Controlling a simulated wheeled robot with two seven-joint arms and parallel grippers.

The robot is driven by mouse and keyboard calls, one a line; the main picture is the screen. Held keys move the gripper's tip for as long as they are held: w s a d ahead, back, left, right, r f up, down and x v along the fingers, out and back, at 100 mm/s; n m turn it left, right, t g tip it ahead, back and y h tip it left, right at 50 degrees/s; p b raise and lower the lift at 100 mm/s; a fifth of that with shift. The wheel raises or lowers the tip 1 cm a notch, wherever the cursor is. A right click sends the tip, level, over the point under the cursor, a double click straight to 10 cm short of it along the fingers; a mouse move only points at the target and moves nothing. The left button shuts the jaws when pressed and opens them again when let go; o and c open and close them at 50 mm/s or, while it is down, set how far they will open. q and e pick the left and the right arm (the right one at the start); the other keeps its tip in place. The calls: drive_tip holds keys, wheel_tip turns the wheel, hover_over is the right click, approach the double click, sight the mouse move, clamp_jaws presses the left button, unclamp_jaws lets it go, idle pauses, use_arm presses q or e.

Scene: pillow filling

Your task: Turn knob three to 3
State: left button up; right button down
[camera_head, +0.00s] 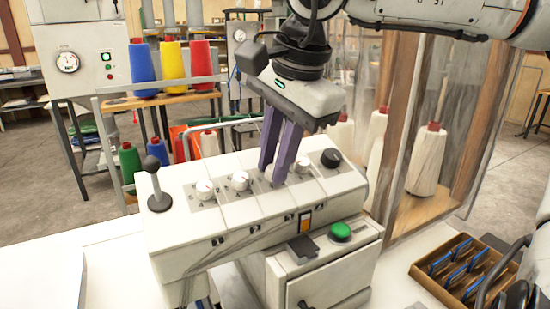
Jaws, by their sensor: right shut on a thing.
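A white slanted control panel (228,227) carries a row of knobs. From the left are a first white knob (204,188) and a second white knob (240,180). The third position along the row is mostly hidden by the purple fingers of my right gripper (274,176). These fingers point down and are shut on knob three there. Its pointer and the numbers around it cannot be read. Another white knob (302,165) sits just right of the fingers. My left gripper is not in view.
A lever with a black ball (152,164) stands at the panel's left end, and a black knob (331,157) at its right. A green button (340,231) is in front. A brown tray (455,272) with blue items lies right. Thread cones (423,172) stand behind clear panels.

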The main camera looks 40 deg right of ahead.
drive_tip(key=n, duration=0.6)
drive_tip(key=shift+n, duration=0.3)
idle(0.5)
drive_tip(key=c, duration=1.6)
unclamp_jaws()
drive_tip(key=v, duration=1)
drive_tip(key=shift+a+r, duration=0.2)
drive_tip(key=shift+a, duration=0.05)
